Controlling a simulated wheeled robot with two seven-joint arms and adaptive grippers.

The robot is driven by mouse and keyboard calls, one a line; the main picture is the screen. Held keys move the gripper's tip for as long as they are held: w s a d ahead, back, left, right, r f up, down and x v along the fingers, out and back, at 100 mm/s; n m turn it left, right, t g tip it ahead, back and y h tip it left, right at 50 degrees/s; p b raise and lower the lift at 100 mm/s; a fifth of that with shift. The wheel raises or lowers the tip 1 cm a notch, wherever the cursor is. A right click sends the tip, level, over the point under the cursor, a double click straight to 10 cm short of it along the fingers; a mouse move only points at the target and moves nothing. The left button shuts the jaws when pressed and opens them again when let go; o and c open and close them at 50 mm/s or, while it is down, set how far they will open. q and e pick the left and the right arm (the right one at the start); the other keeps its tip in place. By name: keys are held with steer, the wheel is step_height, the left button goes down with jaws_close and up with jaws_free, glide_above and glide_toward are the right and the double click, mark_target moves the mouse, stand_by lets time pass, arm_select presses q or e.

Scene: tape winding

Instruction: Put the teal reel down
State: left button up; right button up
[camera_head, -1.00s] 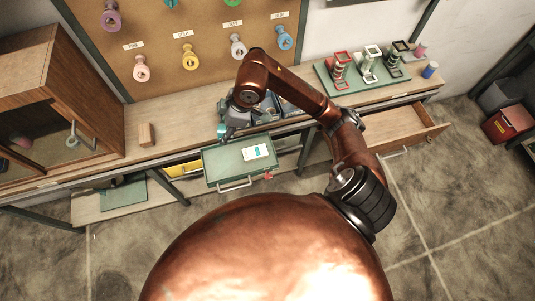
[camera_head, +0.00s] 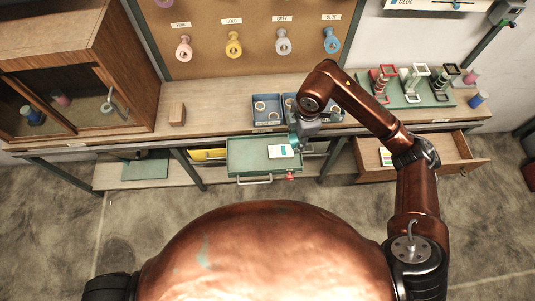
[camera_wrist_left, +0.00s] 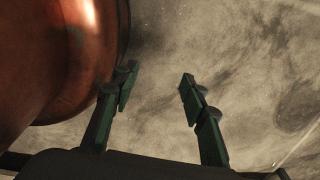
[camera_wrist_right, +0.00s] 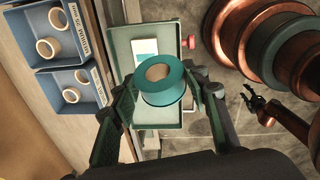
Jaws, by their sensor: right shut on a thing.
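The teal reel (camera_wrist_right: 163,82) is held between the fingers of my right gripper (camera_wrist_right: 160,92) in the right wrist view, its round end and cream core facing the camera. My right gripper is shut on its sides. In that view the reel appears in front of the pulled-out green drawer (camera_wrist_right: 120,45); its height above it is unclear. In the head view my right gripper (camera_head: 298,134) is at the right end of the green drawer (camera_head: 240,152), with a small part of the reel showing. My left gripper (camera_wrist_left: 155,78) is open and empty above the floor in the left wrist view.
A white card (camera_head: 281,151) lies in the drawer. Blue bins (camera_head: 266,108) with cream rings stand on the bench behind it. A wooden block (camera_head: 177,114) and glass-front cabinet (camera_head: 80,70) are left. A green rack (camera_head: 410,98) and an open wooden drawer (camera_head: 440,155) are right.

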steer(key=s+a+f+n+t+y+b, duration=0.25)
steer(key=a+n+t+y, duration=0.2)
steer(key=a+n, duration=0.7)
steer(key=s+a+f+n+t+y+b, duration=0.25)
steer(key=a+n+y, duration=0.4)
steer(key=n, duration=0.85)
steer(key=h+b, duration=0.1)
steer(key=b, duration=0.4)
glide_above(259, 150)
steer(key=shift+t, duration=0.3)
steer(key=f, duration=0.7)
steer(key=shift+s+a+f, duration=0.1)
steer(key=shift+s+f, duration=0.2)
steer(key=shift+f, duration=0.1)
steer(key=f, duration=0.1)
steer(key=f+b, duration=0.1)
steer(key=f, duration=0.2)
steer(key=shift+w+d+b, duration=0.25)
steer(key=shift+w+b, duration=0.1)
arm_select(q)
steer(key=s+f, duration=0.3)
steer(key=f, duration=0.8)
steer(key=shift+f+g, duration=0.2)
steer(key=shift+g, duration=0.1)
